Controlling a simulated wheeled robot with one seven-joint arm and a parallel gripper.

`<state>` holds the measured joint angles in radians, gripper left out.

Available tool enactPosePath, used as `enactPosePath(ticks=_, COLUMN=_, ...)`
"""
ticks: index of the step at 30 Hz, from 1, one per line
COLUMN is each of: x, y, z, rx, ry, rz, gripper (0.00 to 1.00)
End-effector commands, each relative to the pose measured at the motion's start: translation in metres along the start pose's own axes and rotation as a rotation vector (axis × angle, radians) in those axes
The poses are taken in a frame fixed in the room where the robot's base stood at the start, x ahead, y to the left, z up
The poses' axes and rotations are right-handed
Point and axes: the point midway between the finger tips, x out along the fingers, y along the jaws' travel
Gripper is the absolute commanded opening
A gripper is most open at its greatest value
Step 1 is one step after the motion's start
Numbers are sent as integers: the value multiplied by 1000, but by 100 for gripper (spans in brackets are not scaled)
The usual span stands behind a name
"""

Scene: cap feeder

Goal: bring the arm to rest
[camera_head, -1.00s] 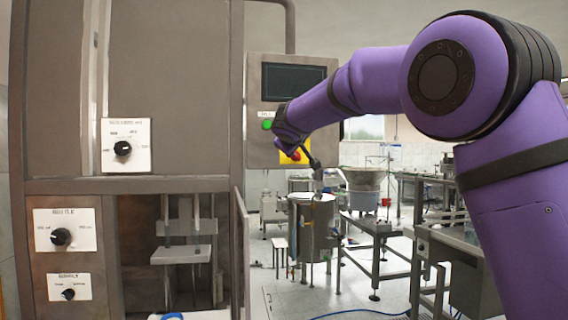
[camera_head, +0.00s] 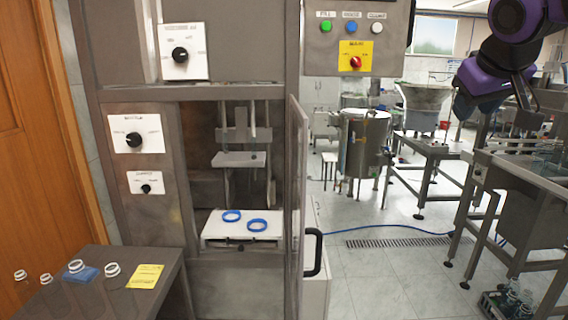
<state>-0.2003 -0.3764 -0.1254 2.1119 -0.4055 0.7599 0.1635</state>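My purple arm is folded in the upper right corner of the head view. My gripper (camera_head: 521,93) is a small dark shape beside the purple wrist. It is apart from the machine and from the control panel (camera_head: 343,67), which lies to its left. Its fingers are too small and dark to tell whether they are open or shut, and I see nothing clearly held.
The machine's door (camera_head: 298,200) stands open, with two blue rings (camera_head: 231,216) on a white plate inside. A side table (camera_head: 95,290) at lower left holds several white-rimmed jars and a yellow label. Metal benches (camera_head: 520,165) stand at right.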

Motion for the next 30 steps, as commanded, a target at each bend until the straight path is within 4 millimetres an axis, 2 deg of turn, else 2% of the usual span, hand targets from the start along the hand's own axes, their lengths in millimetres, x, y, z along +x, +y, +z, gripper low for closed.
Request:
enactPosePath(ticks=1, x=-8, y=-2, z=26, rx=21, ry=-22, rz=-20, gripper=39)
enactPosePath(ticks=6, x=-25, y=-22, z=109, rx=80, ry=-106, rz=-99, gripper=39)
enactPosePath(ticks=9, x=-31, y=-36, z=152, rx=109, ry=-148, rz=-140, gripper=39)
enactPosePath(ticks=13, x=-35, y=-51, z=193, rx=136, ry=-187, rz=-179, gripper=39)
enactPosePath(ticks=15, x=-36, y=-57, z=207, rx=145, ry=-200, rz=-193, gripper=39)
enactPosePath(ticks=19, x=-36, y=-62, z=220, rx=154, ry=-213, rz=-206, gripper=39)
enactPosePath(ticks=30, x=-36, y=-63, z=220, rx=154, ry=-214, rz=-208, gripper=39)
